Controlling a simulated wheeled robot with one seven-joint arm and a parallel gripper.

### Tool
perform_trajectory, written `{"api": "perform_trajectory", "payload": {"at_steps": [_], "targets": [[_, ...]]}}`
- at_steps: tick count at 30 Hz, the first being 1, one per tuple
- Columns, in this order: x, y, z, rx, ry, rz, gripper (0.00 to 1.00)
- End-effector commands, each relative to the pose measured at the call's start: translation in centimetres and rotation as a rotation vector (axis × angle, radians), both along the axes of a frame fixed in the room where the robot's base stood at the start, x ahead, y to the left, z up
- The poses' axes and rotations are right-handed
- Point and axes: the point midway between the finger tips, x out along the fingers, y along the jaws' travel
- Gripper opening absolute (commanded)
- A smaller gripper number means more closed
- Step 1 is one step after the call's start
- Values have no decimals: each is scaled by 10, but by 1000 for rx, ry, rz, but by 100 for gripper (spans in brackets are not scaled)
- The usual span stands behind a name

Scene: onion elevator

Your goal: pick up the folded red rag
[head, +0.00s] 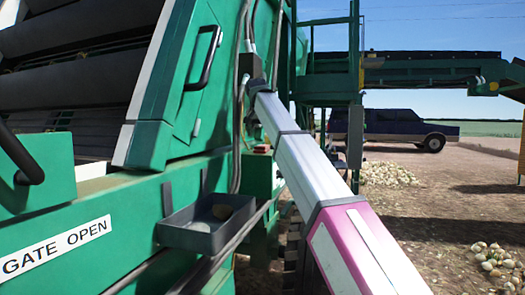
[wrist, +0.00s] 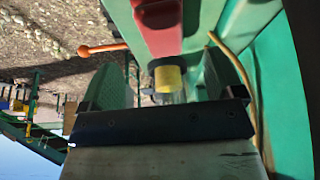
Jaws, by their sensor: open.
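In the wrist view, a red, flat-sided thing (wrist: 158,28) lies against the green machine, just beyond the gap between my fingers. It may be the folded red rag, but I cannot make out folds. My gripper (wrist: 167,58) is open, with one finger on each side of the gap and nothing held. A yellow cylindrical piece (wrist: 168,79) shows between the fingers. In the head view, a small red patch (head: 262,148) sits on a green part below the end of my arm. My gripper's fingers cannot be made out there.
The green machine (head: 140,210) fills the left, with a dark tray (head: 208,224) holding a brownish lump. An orange-knobbed lever (wrist: 100,48) and a yellow hose (wrist: 238,70) flank my fingers. Onion piles (head: 388,174) and a dark blue truck (head: 390,126) are on the right.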

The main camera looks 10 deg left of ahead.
Motion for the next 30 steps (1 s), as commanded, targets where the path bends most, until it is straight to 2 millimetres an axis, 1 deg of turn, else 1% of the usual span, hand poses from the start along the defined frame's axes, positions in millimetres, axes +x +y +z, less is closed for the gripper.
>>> {"api": "perform_trajectory", "payload": {"at_steps": [1, 2, 8, 18, 25, 26, 27, 29, 30], "targets": [[3, 0, -8, 0, 1, 0, 87], [4, 0, -11, 0, 1, 0, 87], [9, 1, -20, 0, 0, 0, 87], [26, 3, -59, 0, 1, 0, 87], [28, 3, -61, 1, 0, 1, 87], [28, 3, -61, 1, 0, 1, 84], [28, 3, -61, 1, 0, 0, 71], [28, 3, -61, 1, 0, 0, 51], [28, 3, -61, 1, 0, 0, 38]]}}
